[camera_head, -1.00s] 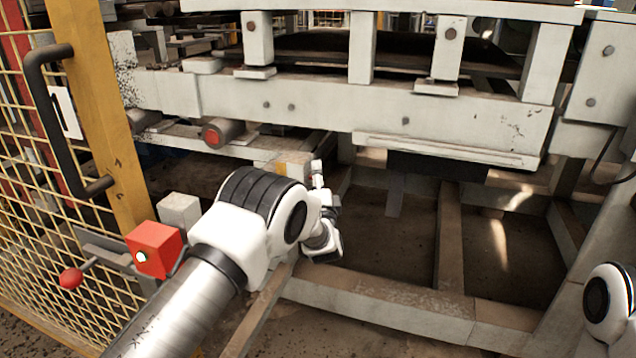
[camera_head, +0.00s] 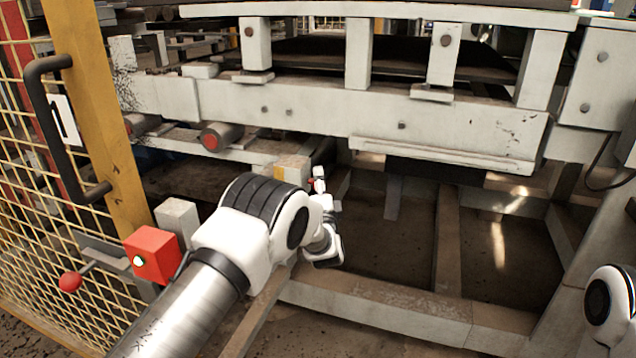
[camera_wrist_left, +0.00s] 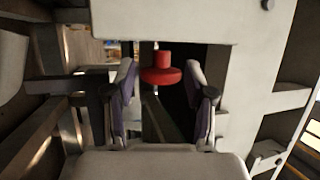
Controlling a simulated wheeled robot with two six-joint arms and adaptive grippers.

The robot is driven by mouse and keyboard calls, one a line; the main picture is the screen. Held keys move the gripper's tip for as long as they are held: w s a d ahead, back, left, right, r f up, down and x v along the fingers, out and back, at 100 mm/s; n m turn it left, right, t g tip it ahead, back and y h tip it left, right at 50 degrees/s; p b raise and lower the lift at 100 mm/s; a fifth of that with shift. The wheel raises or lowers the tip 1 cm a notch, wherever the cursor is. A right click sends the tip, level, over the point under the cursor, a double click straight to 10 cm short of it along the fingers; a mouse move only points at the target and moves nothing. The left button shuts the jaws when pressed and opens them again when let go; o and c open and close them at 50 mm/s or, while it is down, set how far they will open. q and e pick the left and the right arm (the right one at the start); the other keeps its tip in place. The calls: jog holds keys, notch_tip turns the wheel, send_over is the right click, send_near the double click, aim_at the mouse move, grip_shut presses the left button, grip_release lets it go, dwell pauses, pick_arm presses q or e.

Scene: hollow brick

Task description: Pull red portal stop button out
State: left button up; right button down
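A red mushroom-shaped button (camera_wrist_left: 162,73) with a round flange and a narrower stub shows in the left wrist view. It sits between the two fingers of my left gripper (camera_wrist_left: 160,90), below a pale beam. The fingers are apart, with a visible gap on each side of the button. In the head view my left gripper (camera_head: 319,181) is small and partly hidden by its own wrist, and a tiny red spot shows beside it. My right gripper is out of view; only a white and black part of my right arm shows at the right edge.
A red box (camera_head: 153,254) with a lit lamp and a red ball knob (camera_head: 70,282) are by the yellow gate post (camera_head: 103,130) at left. A large pale steel frame (camera_head: 400,122) spans above the gripper. Lower beams (camera_head: 380,304) lie below it.

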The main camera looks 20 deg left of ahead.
pick_arm(q)
jog(key=v, duration=1.2)
